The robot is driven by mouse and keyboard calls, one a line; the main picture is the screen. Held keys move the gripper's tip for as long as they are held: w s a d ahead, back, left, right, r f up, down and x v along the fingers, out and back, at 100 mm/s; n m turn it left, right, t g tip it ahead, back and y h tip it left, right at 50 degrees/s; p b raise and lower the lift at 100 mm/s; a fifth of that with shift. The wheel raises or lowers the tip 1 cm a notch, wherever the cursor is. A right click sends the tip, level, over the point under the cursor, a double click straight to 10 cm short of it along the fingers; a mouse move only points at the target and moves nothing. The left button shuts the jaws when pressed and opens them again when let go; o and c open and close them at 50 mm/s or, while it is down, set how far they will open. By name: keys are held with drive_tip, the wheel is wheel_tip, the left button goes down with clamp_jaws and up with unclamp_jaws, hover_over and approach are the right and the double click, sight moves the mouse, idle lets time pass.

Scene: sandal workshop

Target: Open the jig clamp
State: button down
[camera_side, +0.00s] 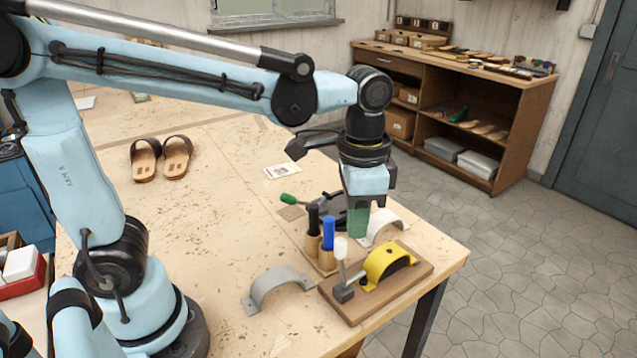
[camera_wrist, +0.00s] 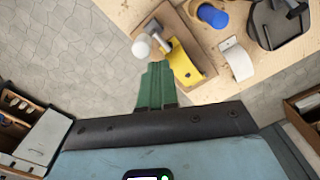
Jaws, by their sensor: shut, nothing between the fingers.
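The jig is a brown wooden board (camera_side: 416,270) at the table's front right corner, with a yellow arch (camera_side: 388,264) on it. Its clamp (camera_side: 343,292) is a dark grey block with a lever standing nearly upright, ending in a white knob (camera_side: 340,247). In the wrist view the white knob (camera_wrist: 140,49) is just beyond my fingertips, beside the yellow arch (camera_wrist: 186,62). My gripper (camera_side: 358,222) has green fingers, shut and empty, pointing down above the far side of the jig. The fingers (camera_wrist: 156,66) appear apart from the knob. Whether the clamp presses on anything cannot be told.
A tool holder (camera_side: 327,260) with blue and black handles stands left of the jig. A grey arch (camera_side: 277,286) lies in front of it, a pale arch (camera_side: 386,226) behind the jig. A green-handled tool (camera_side: 291,198) lies farther back. Sandals (camera_side: 161,158) sit on open tabletop.

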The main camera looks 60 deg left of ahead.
sight(342, 240)
drive_tip(key=shift+f, duration=2.2)
drive_tip(key=shift+s, duration=0.15)
drive_tip(key=shift+s+f, duration=0.2)
drive_tip(key=shift+s, duration=0.35)
drive_tip(key=shift+s+f, duration=0.15)
drive_tip(key=shift+s, duration=0.5)
drive_tip(key=shift+s+r, duration=0.2)
drive_tip(key=shift+r, duration=1.55)
drive_tip(key=shift+s+r, duration=0.2)
drive_tip(key=shift+r, duration=1.5)
